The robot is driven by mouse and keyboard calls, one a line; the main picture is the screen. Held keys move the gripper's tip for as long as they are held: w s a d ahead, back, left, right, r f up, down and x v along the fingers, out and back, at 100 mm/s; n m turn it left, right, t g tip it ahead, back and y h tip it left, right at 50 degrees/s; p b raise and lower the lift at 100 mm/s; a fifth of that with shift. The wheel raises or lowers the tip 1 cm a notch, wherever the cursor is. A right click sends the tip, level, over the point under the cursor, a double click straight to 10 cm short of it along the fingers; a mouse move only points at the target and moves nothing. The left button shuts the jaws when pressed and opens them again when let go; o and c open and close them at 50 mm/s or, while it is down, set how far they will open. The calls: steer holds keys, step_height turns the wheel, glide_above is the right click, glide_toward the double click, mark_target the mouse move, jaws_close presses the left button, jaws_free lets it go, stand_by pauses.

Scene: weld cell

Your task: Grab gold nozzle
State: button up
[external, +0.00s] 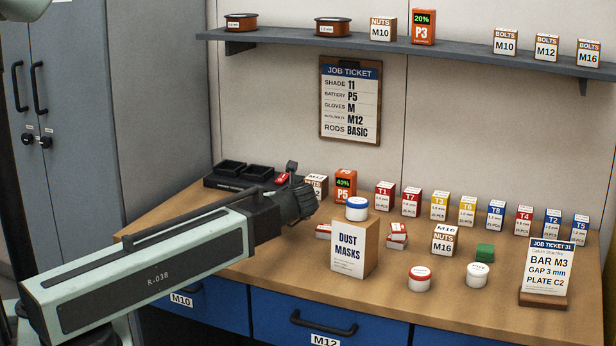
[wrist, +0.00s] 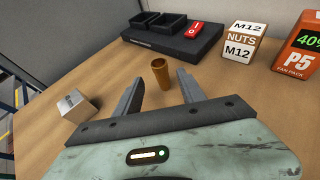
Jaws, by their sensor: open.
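The gold nozzle (wrist: 160,71) is a small hollow cylinder standing upright on the wooden bench in the wrist view. My gripper (wrist: 158,82) is open, its two dark fingers pointing toward the nozzle. The nozzle appears between and just beyond the fingertips, apart from both. In the external view my gripper (external: 298,190) is over the back left of the bench, and the nozzle is hidden there behind my arm.
A black tray unit with a red switch (wrist: 193,30) lies beyond the nozzle. An M12 nuts box (wrist: 243,42) and an orange P5 battery pack (wrist: 298,45) stand to the right. A small box (wrist: 75,104) lies left of my gripper. A dust masks box (external: 350,250) stands nearer the front.

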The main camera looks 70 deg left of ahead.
steer(key=b+x, duration=0.1)
steer(key=x, duration=0.1)
steer(key=b+x, duration=0.1)
steer(key=x, duration=0.2)
steer(key=shift+w+d+f, duration=0.1)
steer(key=shift+w+f, duration=0.1)
steer(key=shift+a, duration=0.25)
jaws_close()
steer(key=shift+r, duration=0.15)
